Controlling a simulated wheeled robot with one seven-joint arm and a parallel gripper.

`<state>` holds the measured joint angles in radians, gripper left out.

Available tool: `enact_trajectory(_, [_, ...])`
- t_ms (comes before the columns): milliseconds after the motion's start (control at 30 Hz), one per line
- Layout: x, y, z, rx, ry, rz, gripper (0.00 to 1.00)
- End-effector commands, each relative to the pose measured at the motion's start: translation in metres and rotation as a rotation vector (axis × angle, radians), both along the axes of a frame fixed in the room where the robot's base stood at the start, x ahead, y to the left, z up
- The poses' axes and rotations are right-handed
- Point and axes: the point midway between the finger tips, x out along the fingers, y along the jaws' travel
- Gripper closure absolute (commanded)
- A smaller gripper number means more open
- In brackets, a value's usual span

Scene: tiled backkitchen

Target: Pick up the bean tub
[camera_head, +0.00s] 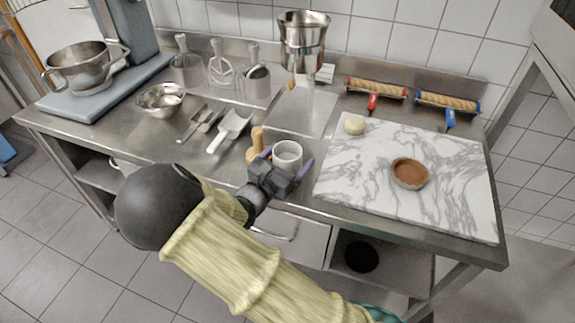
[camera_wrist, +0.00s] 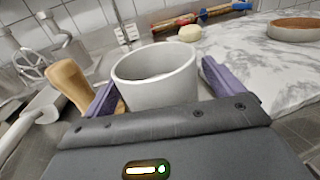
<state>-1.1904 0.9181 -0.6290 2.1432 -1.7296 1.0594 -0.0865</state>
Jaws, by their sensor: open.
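A light grey, open-topped round tub (camera_head: 288,157), which seems to be the bean tub, stands on the steel counter just left of the marble slab. My gripper (camera_head: 285,165) is open around it, with one purple finger on each side. In the wrist view the tub (camera_wrist: 157,80) sits between the two fingers of my gripper (camera_wrist: 160,88). A small gap shows beside the right finger; whether the left finger touches is unclear. The tub's lower part is hidden by the gripper body, and its contents are not clear.
A wooden-handled tool (camera_head: 257,140) stands close left of the tub, also in the wrist view (camera_wrist: 69,83). A white scoop (camera_head: 230,130) lies farther left. The marble slab (camera_head: 450,170) on the right bears a brown-filled dish (camera_head: 409,173) and a pale dough piece (camera_head: 354,125).

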Motion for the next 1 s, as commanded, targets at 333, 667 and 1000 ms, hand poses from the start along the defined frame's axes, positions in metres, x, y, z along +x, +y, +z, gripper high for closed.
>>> enact_trajectory(333, [-0.0005, 0.0003, 0.0000, 0.000, 0.000, 0.000, 0.07])
enact_trajectory(667, [-0.0006, 0.0004, 0.0000, 0.000, 0.000, 0.000, 0.50])
enact_trajectory(1000, [-0.0004, 0.0003, 0.0017, 0.000, -0.002, 0.000, 0.68])
